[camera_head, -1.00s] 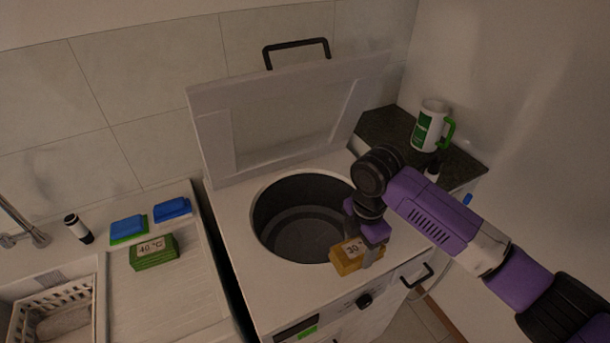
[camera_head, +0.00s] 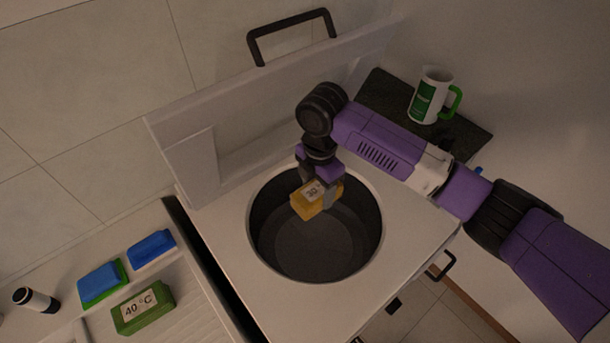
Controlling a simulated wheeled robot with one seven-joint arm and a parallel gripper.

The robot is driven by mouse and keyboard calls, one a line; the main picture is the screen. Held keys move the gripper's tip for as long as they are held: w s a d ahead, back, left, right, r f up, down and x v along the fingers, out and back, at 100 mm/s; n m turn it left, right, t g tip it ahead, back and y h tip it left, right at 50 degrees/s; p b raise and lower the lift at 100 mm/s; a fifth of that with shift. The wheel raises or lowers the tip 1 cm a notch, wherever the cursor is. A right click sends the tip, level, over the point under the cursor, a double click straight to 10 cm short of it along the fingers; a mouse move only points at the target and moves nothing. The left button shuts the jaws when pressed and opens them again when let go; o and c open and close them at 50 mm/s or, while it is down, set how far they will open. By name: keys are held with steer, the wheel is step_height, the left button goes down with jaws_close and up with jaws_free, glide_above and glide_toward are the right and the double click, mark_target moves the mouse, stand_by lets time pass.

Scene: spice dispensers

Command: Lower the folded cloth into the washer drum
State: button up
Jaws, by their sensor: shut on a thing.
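A yellow folded cloth (camera_head: 313,203) with a "30" label is held in my gripper (camera_head: 320,187). My gripper is shut on it and points down. The cloth appears over the upper part of the dark round drum opening (camera_head: 315,245) of the top-loading washer (camera_head: 400,250). I cannot tell exactly how far it is above or inside the rim. The drum looks empty. The washer lid (camera_head: 215,150) is raised and stands open behind the opening. My gripper hides part of the drum's back rim.
A green folded cloth (camera_head: 143,307) labelled "40 °C" lies on the left counter near two blue sponges (camera_head: 101,283) (camera_head: 151,249) and a small dark-and-white bottle (camera_head: 36,299). A white mug with a green handle (camera_head: 430,96) stands on a dark surface at the right.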

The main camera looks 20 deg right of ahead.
steer(key=shift+w+f, duration=0.1)
steer(key=shift+f, duration=0.15)
steer(key=b, duration=1.2)
glide_above(314, 245)
step_height(314, 245, down, 13)
steer(key=shift+f+b, duration=3.35)
steer(key=shift+f, duration=3.3)
steer(key=o, duration=1.7)
steer(key=shift+c, duration=0.2)
step_height(314, 245, up, 8)
steer(key=shift+f, duration=0.1)
